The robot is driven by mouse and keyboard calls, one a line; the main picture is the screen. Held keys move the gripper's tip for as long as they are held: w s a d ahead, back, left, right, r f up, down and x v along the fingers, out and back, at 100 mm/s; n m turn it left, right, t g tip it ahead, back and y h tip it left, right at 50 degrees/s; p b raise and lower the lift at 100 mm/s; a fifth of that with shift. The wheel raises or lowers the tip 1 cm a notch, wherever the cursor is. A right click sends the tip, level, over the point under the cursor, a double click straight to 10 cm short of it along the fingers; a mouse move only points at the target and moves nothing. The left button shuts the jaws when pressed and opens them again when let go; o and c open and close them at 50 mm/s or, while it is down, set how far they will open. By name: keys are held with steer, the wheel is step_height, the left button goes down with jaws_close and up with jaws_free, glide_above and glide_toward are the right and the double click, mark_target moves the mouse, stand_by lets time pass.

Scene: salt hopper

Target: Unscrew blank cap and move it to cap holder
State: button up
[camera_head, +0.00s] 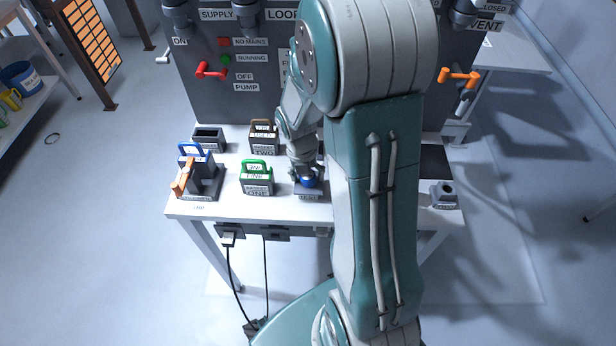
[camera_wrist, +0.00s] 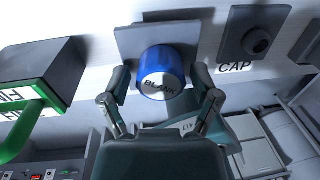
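The blank cap (camera_wrist: 162,75) is a blue cylinder lettered BLANK, seated on a square grey plate (camera_wrist: 128,38) in the wrist view. It also shows as a blue spot in the head view (camera_head: 308,181), under my gripper (camera_head: 305,173). My gripper also shows in the wrist view (camera_wrist: 162,82), with one finger on each side of the cap. The fingers look open around it, with narrow gaps; contact is hard to judge.
A green-handled box (camera_head: 257,180) stands left of the gripper, with a brown-handled box (camera_head: 264,137) behind. A rack with blue and orange handles (camera_head: 203,180) is at the table's left. A grey panel (camera_head: 200,95) with valves and red and orange levers rises behind.

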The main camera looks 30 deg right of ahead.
jaws_close()
steer(key=shift+n, duration=2.1)
steer(key=o, duration=0.6)
jaws_free()
steer(key=r, duration=0.5)
steer(key=a+r, duration=0.1)
steer(key=r, duration=0.1)
steer(key=shift+w+r, duration=0.2)
steer(key=shift+w, duration=0.05)
steer(key=shift+c, duration=0.2)
